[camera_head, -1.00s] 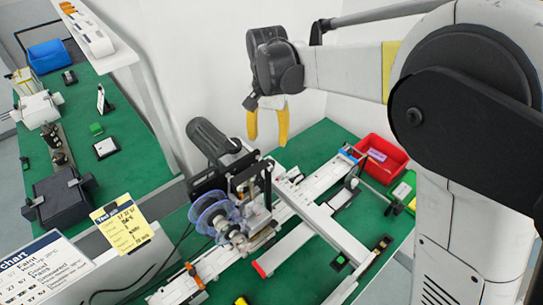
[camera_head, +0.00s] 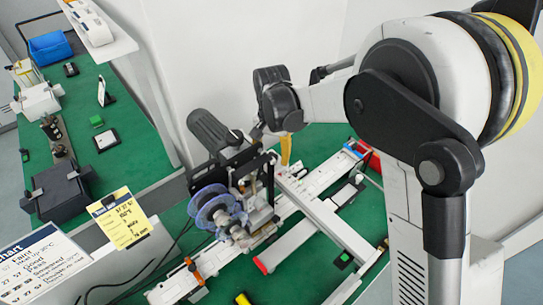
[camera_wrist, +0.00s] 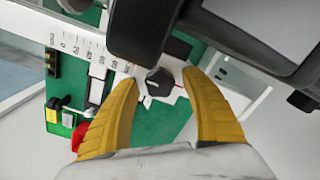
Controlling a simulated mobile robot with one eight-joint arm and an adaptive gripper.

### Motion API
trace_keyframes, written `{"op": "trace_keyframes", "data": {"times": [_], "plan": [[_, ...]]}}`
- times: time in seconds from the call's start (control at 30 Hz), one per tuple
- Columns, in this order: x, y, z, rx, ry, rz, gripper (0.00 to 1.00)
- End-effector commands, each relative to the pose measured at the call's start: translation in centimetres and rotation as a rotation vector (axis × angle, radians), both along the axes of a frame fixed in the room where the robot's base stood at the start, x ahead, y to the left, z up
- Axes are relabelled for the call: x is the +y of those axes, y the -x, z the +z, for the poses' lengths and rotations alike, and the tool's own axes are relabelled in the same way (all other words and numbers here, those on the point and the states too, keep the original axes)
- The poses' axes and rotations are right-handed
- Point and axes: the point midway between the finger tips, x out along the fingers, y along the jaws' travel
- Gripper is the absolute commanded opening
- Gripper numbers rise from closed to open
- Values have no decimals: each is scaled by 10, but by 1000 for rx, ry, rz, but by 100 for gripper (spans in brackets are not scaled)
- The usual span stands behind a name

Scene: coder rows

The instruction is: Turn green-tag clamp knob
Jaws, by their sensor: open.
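A black clamp knob (camera_wrist: 159,82) with a pale pointer line shows in the wrist view, on a white plate with a small red mark beside it. My gripper (camera_wrist: 160,78) is open, its two yellow fingers on either side of the knob in the picture. I see no contact and cannot tell how far the knob lies beyond the fingertips. I cannot make out a green tag on it. In the head view my gripper (camera_head: 285,150) points down behind the machine's white rail; the machine hides part of that area.
The machine (camera_head: 235,205) with a blue spool and dark motor stands left of my gripper. A dark block (camera_wrist: 145,25) sits close above the knob in the wrist view. A red bin (camera_head: 374,162) is partly hidden by my arm. A scale (camera_wrist: 85,45) runs along the white rail.

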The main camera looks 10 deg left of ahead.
Motion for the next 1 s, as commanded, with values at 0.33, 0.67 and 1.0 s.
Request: {"op": "trace_keyframes", "data": {"times": [0.33, 0.67, 1.0], "plan": [[0, 0, 0, 0, 0, 0, 2], [0, 0, 0, 0, 0, 38, 1], [0, 0, -1, 0, 0, 260, 1]]}}
